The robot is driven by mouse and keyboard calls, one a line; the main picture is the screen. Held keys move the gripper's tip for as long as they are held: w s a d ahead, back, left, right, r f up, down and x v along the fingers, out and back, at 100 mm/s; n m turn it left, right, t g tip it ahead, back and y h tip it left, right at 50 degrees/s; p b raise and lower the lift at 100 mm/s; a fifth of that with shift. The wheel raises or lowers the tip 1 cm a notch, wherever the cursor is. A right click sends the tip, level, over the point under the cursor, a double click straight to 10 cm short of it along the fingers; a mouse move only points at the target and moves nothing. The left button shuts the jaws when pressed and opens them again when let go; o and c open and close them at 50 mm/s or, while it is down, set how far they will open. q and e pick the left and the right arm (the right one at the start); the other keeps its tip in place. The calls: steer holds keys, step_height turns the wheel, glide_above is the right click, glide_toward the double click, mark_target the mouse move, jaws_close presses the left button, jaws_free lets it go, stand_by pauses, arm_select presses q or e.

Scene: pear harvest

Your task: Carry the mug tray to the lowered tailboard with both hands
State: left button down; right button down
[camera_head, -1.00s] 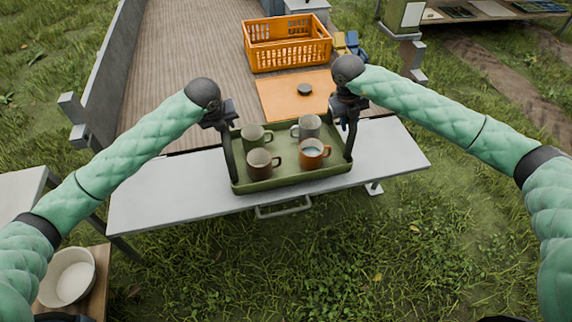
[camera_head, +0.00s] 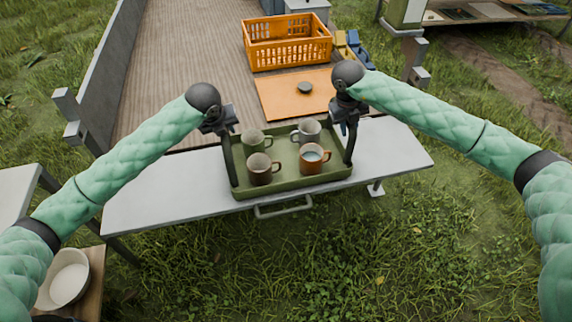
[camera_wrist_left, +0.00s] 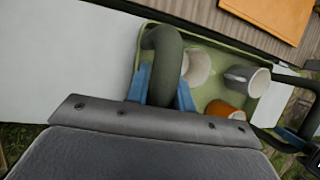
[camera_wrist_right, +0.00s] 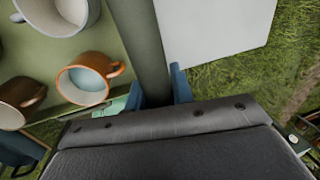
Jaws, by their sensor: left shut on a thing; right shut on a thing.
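The green mug tray (camera_head: 292,187) is over the lowered tailboard (camera_head: 150,198), level, near its middle. Whether it touches the board is hard to tell. My right gripper (camera_head: 347,120) is shut on the right handle, also in the right wrist view (camera_wrist_right: 157,90).
The tailboard is bare to the left and right. A white bowl (camera_head: 70,283) stands at lower left. Grass lies in front.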

arm_select(q)
steer(key=shift+f, duration=0.35)
arm_select(e)
steer(key=shift+f, duration=0.35)
arm_select(q)
steer(key=c, duration=1.6)
jaws_free()
steer(key=shift+f+b, duration=0.15)
steer(key=shift+b, duration=0.2)
steer(key=shift+c, duration=0.2)
arm_select(e)
steer(key=c, duration=1.6)
jaws_free()
steer(key=shift+f, duration=0.15)
steer(key=shift+c, duration=0.2)
arm_select(q)
steer(key=o, duration=0.4)
arm_select(e)
steer(key=o, duration=0.4)
arm_select(q)
steer(key=shift+o, duration=0.2)
arm_select(e)
steer(key=shift+o, duration=0.2)
arm_select(q)
steer(key=v, duration=1.2)
arm_select(e)
step_height(320, 180, up, 12)
steer(key=a, duration=0.2)
steer(key=shift+s+a, duration=0.15)
steer(key=shift+s, duration=0.1)
